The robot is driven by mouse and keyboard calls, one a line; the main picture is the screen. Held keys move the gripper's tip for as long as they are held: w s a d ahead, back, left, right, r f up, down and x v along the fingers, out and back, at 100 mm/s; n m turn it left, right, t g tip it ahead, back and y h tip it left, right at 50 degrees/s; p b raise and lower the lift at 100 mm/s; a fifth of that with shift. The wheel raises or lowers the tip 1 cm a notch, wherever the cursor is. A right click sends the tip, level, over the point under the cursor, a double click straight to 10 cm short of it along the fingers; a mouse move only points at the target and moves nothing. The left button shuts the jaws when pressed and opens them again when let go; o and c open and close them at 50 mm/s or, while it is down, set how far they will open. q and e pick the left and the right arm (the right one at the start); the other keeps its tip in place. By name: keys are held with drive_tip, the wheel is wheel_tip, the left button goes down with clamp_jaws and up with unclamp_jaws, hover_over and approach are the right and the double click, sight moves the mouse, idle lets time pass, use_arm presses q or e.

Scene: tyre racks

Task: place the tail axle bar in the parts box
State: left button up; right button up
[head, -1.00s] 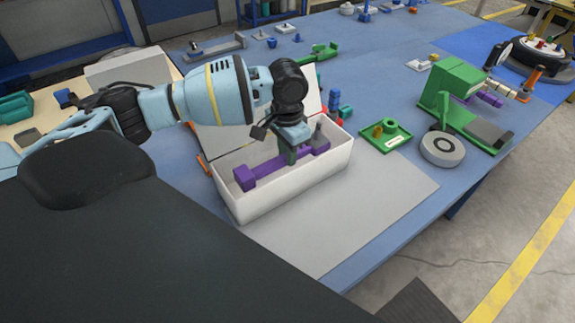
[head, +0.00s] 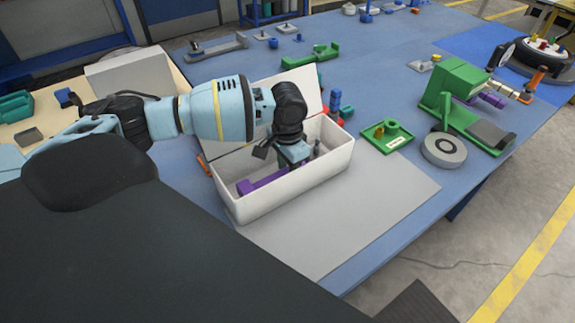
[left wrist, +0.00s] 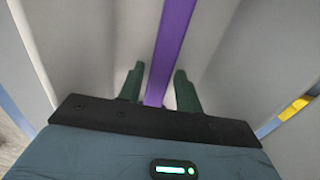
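The purple tail axle bar (head: 262,182) lies low inside the white parts box (head: 300,193), with its left end block clear and its right part hidden behind my gripper and the box's front wall. My left gripper (head: 290,166) reaches down into the box over the bar. In the left wrist view the bar (left wrist: 175,28) runs between the two green fingers of the gripper (left wrist: 159,70). A narrow gap shows on each side, so the fingers look open around it. My right gripper is not in view.
A grey mat (head: 345,220) lies under and in front of the box. To the right are a green tray (head: 388,136), a grey wheel (head: 443,150) and a green fixture (head: 457,88) with another purple part. The blue table's middle is largely clear.

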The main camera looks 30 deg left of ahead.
use_arm(q)
drive_tip(key=shift+o, duration=0.9)
drive_tip(key=shift+r, duration=0.15)
wheel_tip(320, 180, up, 12)
drive_tip(key=p, duration=0.1)
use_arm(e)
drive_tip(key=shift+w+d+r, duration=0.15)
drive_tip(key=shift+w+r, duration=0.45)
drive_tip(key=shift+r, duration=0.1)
